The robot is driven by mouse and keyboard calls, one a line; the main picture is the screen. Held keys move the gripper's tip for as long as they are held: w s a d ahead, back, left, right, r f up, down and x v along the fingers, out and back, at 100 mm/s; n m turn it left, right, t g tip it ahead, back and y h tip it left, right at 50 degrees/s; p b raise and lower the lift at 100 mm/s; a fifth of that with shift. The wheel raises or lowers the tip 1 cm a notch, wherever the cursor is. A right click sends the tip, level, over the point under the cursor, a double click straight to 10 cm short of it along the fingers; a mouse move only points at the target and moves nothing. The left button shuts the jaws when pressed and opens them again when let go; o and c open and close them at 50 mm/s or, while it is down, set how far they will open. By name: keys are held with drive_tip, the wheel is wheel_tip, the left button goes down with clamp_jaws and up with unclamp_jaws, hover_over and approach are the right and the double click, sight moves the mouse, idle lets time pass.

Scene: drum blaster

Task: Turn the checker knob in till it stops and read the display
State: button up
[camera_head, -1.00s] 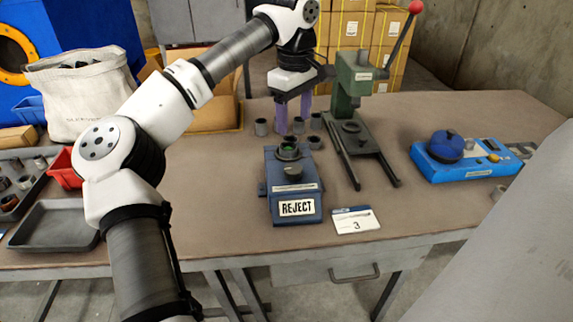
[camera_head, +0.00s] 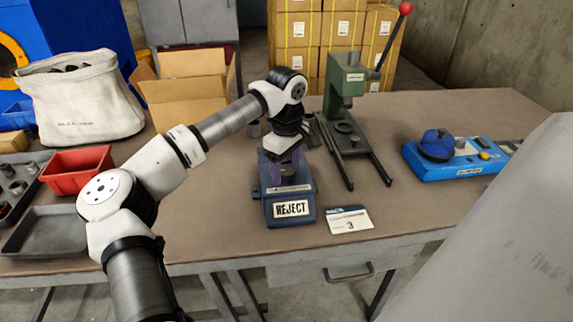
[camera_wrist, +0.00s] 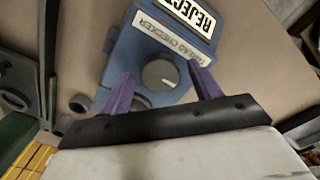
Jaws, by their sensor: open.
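The blue checker (camera_head: 267,212) stands on the workbench, with a white display sign (camera_head: 291,209) reading REJECT on its front. The wrist view also shows the checker (camera_wrist: 122,62) with a THREAD CHECKER label. Its round grey knob (camera_wrist: 159,74) has a light pointer line. My gripper (camera_wrist: 161,70) is open, with one purple finger on each side of the knob; I cannot tell whether either touches it. In the head view my gripper (camera_head: 286,178) points down over the checker and hides the knob and the top behind it.
A green lever press (camera_head: 345,90) stands behind right of the checker, and a card (camera_head: 349,219) marked 3 lies beside its front. A blue device (camera_head: 450,160) sits at the right. A red bin (camera_head: 77,172) and grey tray (camera_head: 48,232) are at the left.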

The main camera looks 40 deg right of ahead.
sight(286, 170)
drive_tip(key=c, duration=1)
drive_tip(key=shift+n+b, duration=0.4)
drive_tip(key=shift+n, duration=1.9)
drive_tip(key=shift+w, duration=0.1)
drive_tip(key=o, duration=1)
wheel_tip(286, 170, up, 14)
